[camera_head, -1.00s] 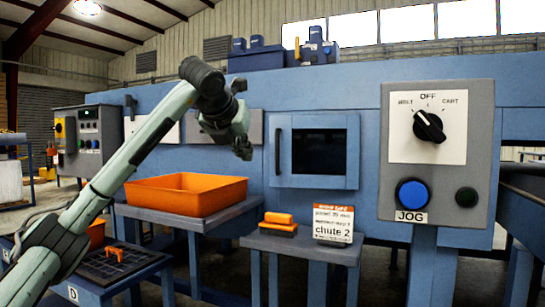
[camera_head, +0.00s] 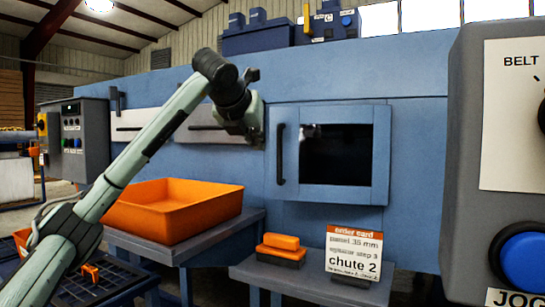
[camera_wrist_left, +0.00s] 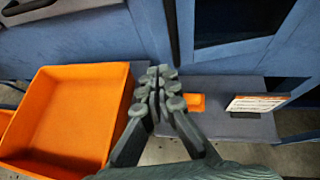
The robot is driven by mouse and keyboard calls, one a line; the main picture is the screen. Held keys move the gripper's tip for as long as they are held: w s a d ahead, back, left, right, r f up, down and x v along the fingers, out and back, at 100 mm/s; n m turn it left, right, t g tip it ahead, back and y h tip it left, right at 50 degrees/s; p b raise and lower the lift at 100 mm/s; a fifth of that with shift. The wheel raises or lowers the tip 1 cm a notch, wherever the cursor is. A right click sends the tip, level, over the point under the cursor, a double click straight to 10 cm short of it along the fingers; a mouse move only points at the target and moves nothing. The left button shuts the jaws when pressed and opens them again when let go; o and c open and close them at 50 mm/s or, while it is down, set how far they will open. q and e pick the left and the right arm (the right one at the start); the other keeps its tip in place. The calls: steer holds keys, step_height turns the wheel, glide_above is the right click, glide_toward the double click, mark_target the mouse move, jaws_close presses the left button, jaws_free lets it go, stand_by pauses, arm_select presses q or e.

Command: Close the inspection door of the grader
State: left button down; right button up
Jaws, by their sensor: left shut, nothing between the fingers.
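The inspection door (camera_head: 380,165) is a blue framed panel with a dark window and a black vertical handle (camera_head: 280,153) on its left side, set in the blue grader (camera_head: 420,120). I cannot tell for sure whether it is flush or slightly ajar. Its lower part shows at the top of the left wrist view (camera_wrist_left: 215,57). My left gripper (camera_head: 257,140) is just left of the handle in the head view, apparently apart from it. Its fingers (camera_wrist_left: 160,88) are together with nothing between them. My right gripper is not in view.
A small table (camera_head: 300,275) below the door bears an orange-topped block (camera_head: 281,247) and an order card (camera_head: 353,255). A grey control box (camera_head: 465,200) stands out at right.

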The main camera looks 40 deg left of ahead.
arm_select(q)
steer(key=p, duration=0.1)
glide_toward(273, 162)
step_height(273, 162, down, 3)
steer(key=w, duration=0.2)
steer(key=w+a, duration=0.1)
steer(key=shift+w+a+r+p, duration=0.1)
steer(key=shift+w+p, duration=0.25)
steer(key=shift+p, duration=0.05)
steer(key=shift+w+a, duration=0.3)
steer(key=shift+w, duration=0.45)
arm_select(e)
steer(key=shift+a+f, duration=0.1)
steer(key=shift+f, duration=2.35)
